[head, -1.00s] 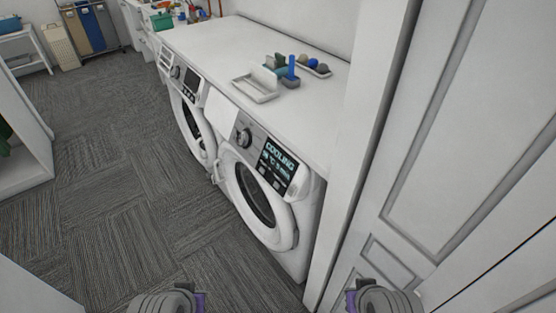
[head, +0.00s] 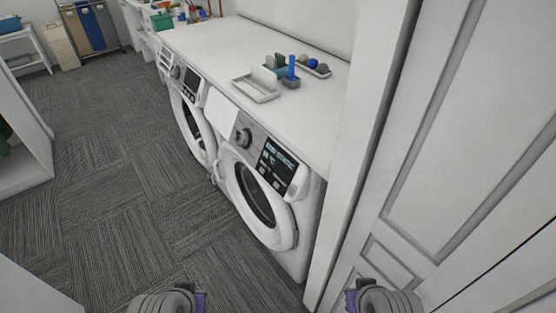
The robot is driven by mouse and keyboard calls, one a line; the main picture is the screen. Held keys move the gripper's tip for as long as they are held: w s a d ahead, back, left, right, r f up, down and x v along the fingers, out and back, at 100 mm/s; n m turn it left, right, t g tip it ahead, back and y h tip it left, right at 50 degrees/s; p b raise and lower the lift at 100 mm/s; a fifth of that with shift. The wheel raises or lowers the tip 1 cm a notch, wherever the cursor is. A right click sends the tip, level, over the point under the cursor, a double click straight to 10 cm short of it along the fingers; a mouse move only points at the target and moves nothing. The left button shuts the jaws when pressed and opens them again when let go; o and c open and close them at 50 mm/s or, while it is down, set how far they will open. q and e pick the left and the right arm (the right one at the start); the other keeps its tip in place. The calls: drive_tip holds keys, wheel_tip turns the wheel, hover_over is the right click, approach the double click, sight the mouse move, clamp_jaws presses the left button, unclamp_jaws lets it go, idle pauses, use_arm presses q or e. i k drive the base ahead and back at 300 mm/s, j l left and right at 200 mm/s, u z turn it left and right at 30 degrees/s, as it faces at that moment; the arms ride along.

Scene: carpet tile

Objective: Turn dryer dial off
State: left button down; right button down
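Two white front-loading machines stand side by side under a white counter. The nearer machine (head: 291,236) has a round dial (head: 244,136) at the left of its control panel and a lit display (head: 278,161) with small cyan text that I cannot read clearly. The farther machine (head: 190,122) also has a dial (head: 176,72) and a dark display. Parts of my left arm (head: 168,303) and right arm (head: 383,299) show at the bottom edge, well short of the machines. Their fingertips are not visible.
The counter (head: 215,45) holds a white tray (head: 256,88), a blue brush-like item (head: 291,66) and a dish of balls (head: 314,66). A white door frame (head: 366,150) and panelled door (head: 450,130) stand close on the right. Grey carpet (head: 130,190) is clear to the left.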

sight(242, 137)
drive_tip(key=i+j+u, duration=0.2)
drive_tip(key=u, duration=0.15)
drive_tip(key=i+j+u, duration=0.15)
drive_tip(key=u, duration=0.2)
drive_tip(key=i+u, duration=0.35)
drive_tip(key=k+j, duration=0.05)
